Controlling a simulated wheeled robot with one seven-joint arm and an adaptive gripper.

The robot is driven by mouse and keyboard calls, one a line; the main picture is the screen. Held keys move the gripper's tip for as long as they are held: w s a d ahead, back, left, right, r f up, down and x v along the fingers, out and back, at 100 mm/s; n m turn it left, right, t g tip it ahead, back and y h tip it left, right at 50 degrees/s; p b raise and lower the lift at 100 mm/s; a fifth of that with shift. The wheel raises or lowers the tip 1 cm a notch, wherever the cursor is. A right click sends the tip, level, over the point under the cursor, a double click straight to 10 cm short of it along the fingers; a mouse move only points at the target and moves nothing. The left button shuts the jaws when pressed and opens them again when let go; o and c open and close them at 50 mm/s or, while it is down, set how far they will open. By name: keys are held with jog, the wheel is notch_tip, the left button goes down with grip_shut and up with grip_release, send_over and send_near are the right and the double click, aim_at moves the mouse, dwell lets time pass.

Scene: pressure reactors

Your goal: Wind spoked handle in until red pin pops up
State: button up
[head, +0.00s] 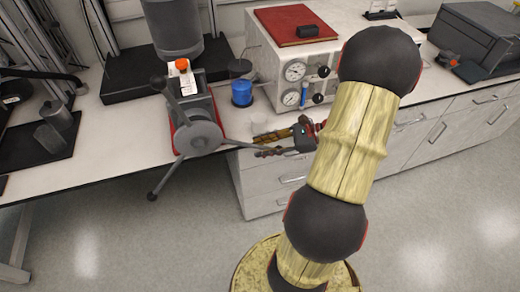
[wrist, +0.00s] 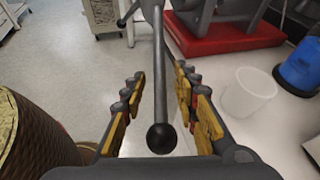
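The grey spoked handle (head: 200,138) is on the front of a reactor stand, with one spoke up-left, one down-left and one toward my gripper (head: 259,145). Its lower spoke ends in a dark ball knob (head: 152,196). In the wrist view, a spoke with a black ball (wrist: 161,138) lies lengthwise between the yellow-and-grey fingers of my gripper (wrist: 158,80). The fingers are open, with a gap on both sides of the spoke. An orange-red cap (head: 182,64) shows on top of the stand; I cannot tell whether it is the red pin or whether it is raised.
A blue container (head: 242,92) stands on the bench right of the handle. A gauge box (head: 285,60) with a red book (head: 296,25) stands behind. In the wrist view, a white cup (wrist: 248,92) and a red base (wrist: 225,38) are to the right. The floor in front is clear.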

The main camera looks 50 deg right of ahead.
jog(key=shift+w+a+f, duration=0.2)
jog(key=shift+w+a, duration=0.1)
jog(key=shift+w, duration=0.1)
jog(key=c, duration=0.7)
grip_shut()
